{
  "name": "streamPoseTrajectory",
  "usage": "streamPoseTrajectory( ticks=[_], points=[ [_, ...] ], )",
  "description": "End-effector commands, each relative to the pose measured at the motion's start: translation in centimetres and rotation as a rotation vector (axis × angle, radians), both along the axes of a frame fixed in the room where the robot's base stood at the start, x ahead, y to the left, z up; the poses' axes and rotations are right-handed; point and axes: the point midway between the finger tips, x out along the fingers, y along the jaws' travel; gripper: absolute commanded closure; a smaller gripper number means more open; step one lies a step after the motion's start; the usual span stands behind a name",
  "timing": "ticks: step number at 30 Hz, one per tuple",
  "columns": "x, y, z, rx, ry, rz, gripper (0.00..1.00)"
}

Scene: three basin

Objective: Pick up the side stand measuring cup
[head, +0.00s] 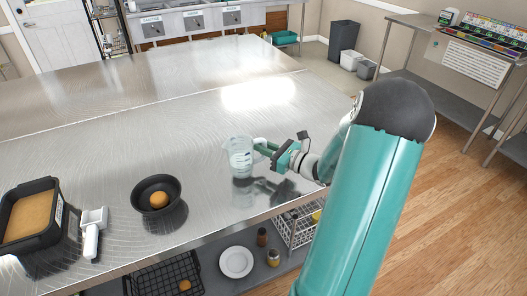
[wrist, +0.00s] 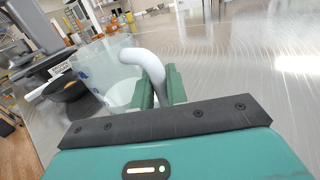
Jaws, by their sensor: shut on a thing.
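The measuring cup (head: 241,158) is clear with a white handle. In the head view it is upright at or just above the steel table, near the front edge; I cannot tell if its base touches the table. My gripper (head: 264,148) reaches it from the right and is shut on its handle. In the wrist view the white handle (wrist: 148,66) passes between the green fingers of my gripper (wrist: 160,90), and the clear cup body (wrist: 105,75) lies just beyond, to the left.
A black bowl (head: 146,205) with an orange-brown round item stands left of the cup. Further left are a white-handled scoop (head: 92,235) and a black tray (head: 14,243) with brown contents. The table (head: 130,110) behind the cup is clear. A lower shelf holds a white plate (head: 236,262).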

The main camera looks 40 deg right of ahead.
Motion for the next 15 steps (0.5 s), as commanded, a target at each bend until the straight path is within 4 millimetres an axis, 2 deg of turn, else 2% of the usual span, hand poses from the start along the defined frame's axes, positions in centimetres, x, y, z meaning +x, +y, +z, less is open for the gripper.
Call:
streamPoseTrajectory(
  ticks=[3, 15],
  points=[
    [-0.1, 0.1, 1.3, -0.004, -0.001, 0.0, 1.0],
    [-2.3, 2.6, 5.1, -0.004, -0.001, 0.0, 1.0]
  ],
)
